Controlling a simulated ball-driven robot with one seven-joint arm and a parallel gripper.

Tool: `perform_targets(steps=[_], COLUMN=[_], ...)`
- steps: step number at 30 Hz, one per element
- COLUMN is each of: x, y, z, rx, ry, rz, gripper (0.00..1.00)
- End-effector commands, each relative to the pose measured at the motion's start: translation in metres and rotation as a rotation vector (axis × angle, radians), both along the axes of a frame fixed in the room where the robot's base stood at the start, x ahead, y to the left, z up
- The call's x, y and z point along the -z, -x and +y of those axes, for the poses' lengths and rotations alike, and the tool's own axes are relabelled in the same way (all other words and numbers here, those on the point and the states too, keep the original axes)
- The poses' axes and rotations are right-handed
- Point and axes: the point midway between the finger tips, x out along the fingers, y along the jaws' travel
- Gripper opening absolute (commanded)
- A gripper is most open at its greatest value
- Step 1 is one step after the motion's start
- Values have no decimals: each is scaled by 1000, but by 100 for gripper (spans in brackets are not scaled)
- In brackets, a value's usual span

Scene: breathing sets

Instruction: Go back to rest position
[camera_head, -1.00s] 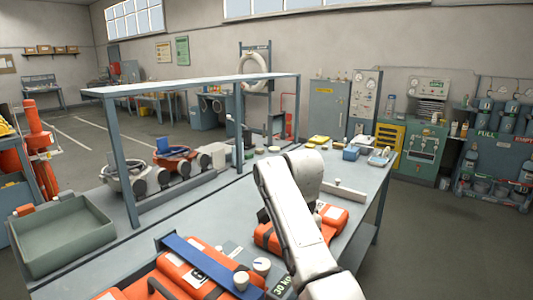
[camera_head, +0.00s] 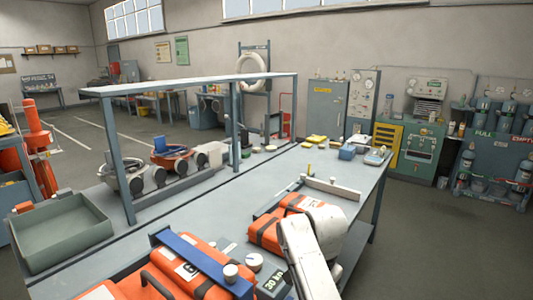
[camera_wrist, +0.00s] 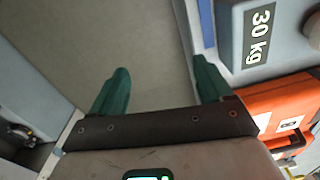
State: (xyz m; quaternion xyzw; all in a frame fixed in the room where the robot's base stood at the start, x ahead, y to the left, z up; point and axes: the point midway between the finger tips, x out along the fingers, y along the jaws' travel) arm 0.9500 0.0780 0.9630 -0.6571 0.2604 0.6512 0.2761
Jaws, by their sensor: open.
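My arm (camera_head: 312,255) reaches up from the bottom of the head view, in front of the near end of the bench. My gripper shows in the wrist view (camera_wrist: 160,90). Its two green fingers stand wide apart with nothing between them. Grey floor lies beyond the fingers. A grey block marked "30 kg" (camera_wrist: 285,35) and an orange case (camera_wrist: 282,108) are right of the fingers, apart from them. In the head view the gripper's fingers are hidden.
The workbench (camera_head: 160,210) bears an orange case (camera_head: 265,235) beside my arm and another with a blue bar (camera_head: 205,262) at front left. A green-grey tray (camera_head: 60,232) sits at the left. A raised shelf (camera_head: 190,84) spans the bench's left side. Floor at right (camera_head: 430,250) is clear.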

Motion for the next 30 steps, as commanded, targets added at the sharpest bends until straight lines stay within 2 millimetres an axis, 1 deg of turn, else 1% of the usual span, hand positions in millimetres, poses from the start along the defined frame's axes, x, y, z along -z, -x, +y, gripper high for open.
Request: perform_targets(steps=[1, 3, 5, 6, 8, 9, 11, 12, 14, 15, 17, 18, 20, 21, 22, 23, 24, 26, 27, 30], x=[18, 41, 61, 73, 89, 99, 113, 121, 132, 138, 145, 149, 153, 155, 156, 156, 156, 153, 151, 143], y=[12, 31, 49, 62, 83, 97, 120, 135, 159, 176, 202, 219, 245, 263, 277, 290, 308, 334, 350, 383], z=[-8, -20, -31, -38, -48, -56, -66, -73, -83, -89, -99, -105, -113, -119, -123, -127, -132, -138, -142, -149], rx=[-22, -68, -111, -139, -182, -210, -250, -278, -319, -345, -385, -413, -452, -479, -499, -519, -546, -585, -609, -663], ry=[-2, -4, -6, -8, -8, -8, -7, -6, -3, 0, 3, 6, 11, 16, 18, 23, 28, 37, 42, 56], rz=[3, 0, -5, -9, -15, -19, -23, -27, -33, -37, -42, -45, -49, -52, -55, -57, -58, -61, -62, -66], gripper=[79, 79, 79, 79, 79, 79, 79, 79, 79, 79, 79, 79, 79, 79, 79, 79, 79, 79, 79, 79])
